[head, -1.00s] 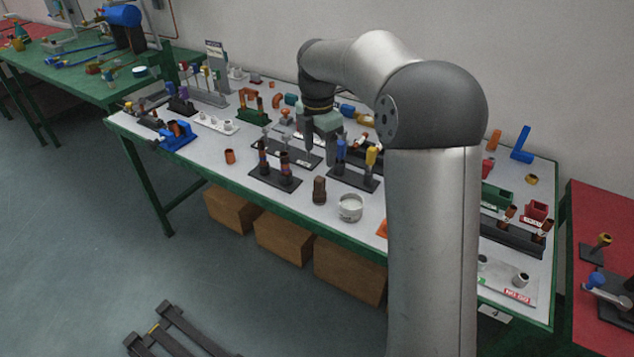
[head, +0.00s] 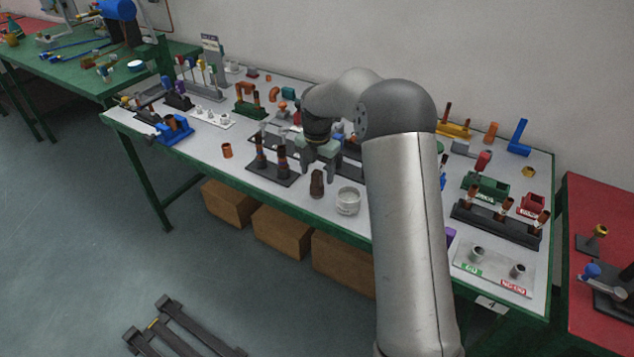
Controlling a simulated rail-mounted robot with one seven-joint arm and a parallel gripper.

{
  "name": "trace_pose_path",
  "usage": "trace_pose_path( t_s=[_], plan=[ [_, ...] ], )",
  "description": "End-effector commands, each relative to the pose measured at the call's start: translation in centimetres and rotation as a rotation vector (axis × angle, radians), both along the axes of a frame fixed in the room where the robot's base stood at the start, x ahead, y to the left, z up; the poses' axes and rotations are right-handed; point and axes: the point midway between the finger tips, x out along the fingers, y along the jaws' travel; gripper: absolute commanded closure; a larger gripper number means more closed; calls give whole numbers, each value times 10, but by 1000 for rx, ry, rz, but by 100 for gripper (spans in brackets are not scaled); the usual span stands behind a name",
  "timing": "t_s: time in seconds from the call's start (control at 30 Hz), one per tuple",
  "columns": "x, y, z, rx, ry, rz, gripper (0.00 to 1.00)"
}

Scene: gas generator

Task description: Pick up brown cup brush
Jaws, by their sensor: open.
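The brown cup brush appears to be the small dark brown piece (head: 317,185) standing upright on the white tabletop near the table's front edge. My gripper (head: 318,173) points down with its two fingers spread. The fingertips show just above and to either side of the brush's top in the picture. The gripper is empty. Whether the fingers are level with the brush in depth, or touch it, I cannot tell. The brush's top lies close to the gap between the fingers.
A white round cup (head: 348,203) stands close to the right of the brush. A black stand (head: 272,174) with upright dark pieces is close to the left. A copper ring (head: 227,150) lies farther left. Another black stand is partly hidden behind the gripper.

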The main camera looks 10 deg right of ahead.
Motion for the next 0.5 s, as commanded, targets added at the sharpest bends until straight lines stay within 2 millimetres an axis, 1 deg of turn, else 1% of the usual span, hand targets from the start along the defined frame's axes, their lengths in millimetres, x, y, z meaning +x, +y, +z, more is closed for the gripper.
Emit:
trace_pose_path(
  t_s=[0.13,0.3,0.4,0.5],
  plan=[
    [0,1,-11,1,2,1,36],
    [1,0,-37,0,3,1,36],
    [1,0,-48,0,0,1,36],
    [1,0,-53,1,-1,0,36]
  ],
)
